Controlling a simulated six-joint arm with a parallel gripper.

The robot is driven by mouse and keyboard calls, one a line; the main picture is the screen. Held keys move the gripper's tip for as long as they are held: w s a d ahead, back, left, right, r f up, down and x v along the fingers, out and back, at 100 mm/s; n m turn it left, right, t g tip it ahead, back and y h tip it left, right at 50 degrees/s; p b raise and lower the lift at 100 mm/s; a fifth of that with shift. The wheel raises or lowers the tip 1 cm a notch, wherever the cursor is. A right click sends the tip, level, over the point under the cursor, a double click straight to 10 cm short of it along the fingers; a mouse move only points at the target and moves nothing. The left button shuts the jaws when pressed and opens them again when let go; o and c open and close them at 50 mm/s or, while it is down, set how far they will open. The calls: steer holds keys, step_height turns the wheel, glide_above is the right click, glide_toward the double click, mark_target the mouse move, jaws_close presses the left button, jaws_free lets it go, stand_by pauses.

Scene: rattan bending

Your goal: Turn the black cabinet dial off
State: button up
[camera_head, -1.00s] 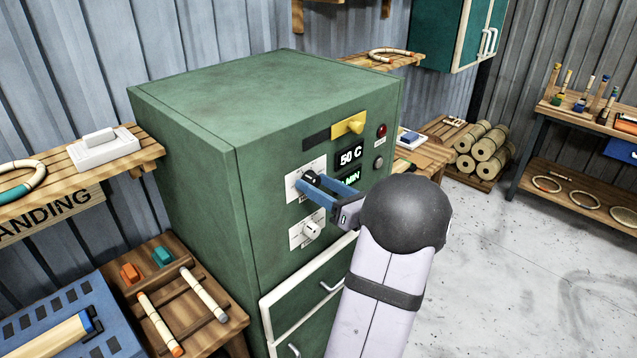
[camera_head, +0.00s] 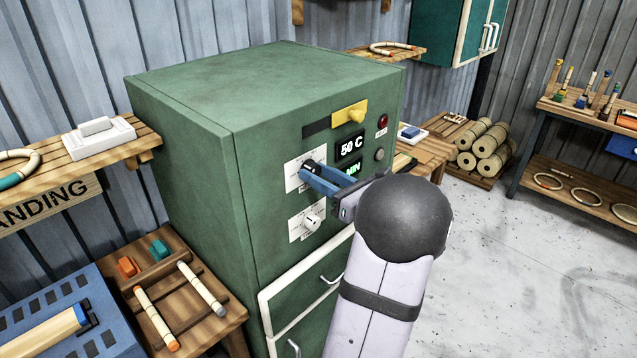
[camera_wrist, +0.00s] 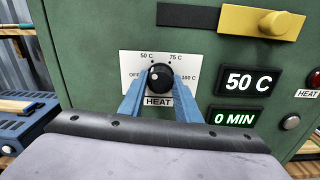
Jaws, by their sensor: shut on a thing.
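The black dial (camera_wrist: 160,77) sits on a white plate marked OFF, 50 C, 75 C and 100 C, with HEAT printed below. My gripper (camera_wrist: 158,88) has its blue fingers on either side of the dial and is shut on it. In the head view the fingers (camera_head: 318,179) reach the black dial (camera_head: 308,167) from the right and partly cover it. The dial's exact pointing is hard to tell. The display (camera_wrist: 249,83) above right of the fingers reads 50 C. The green cabinet (camera_head: 185,135) carries all of these.
A white dial (camera_head: 312,222) is just below the black one. A yellow slider handle (camera_head: 350,113), a red lamp (camera_head: 383,121) and a 0 MIN display (camera_wrist: 234,118) share the panel. Drawers with handles lie below. A shelf and a small table flank the cabinet at left.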

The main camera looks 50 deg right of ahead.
steer(key=n+b, duration=1)
steer(key=b, duration=0.6)
steer(key=shift+f+b, duration=0.1)
steer(key=shift+b, duration=0.2)
steer(key=o, duration=1.1)
steer(key=shift+c, duration=0.2)
steer(key=s+b, duration=0.2)
steer(key=s, duration=0.5)
steer(key=shift+s, duration=0.2)
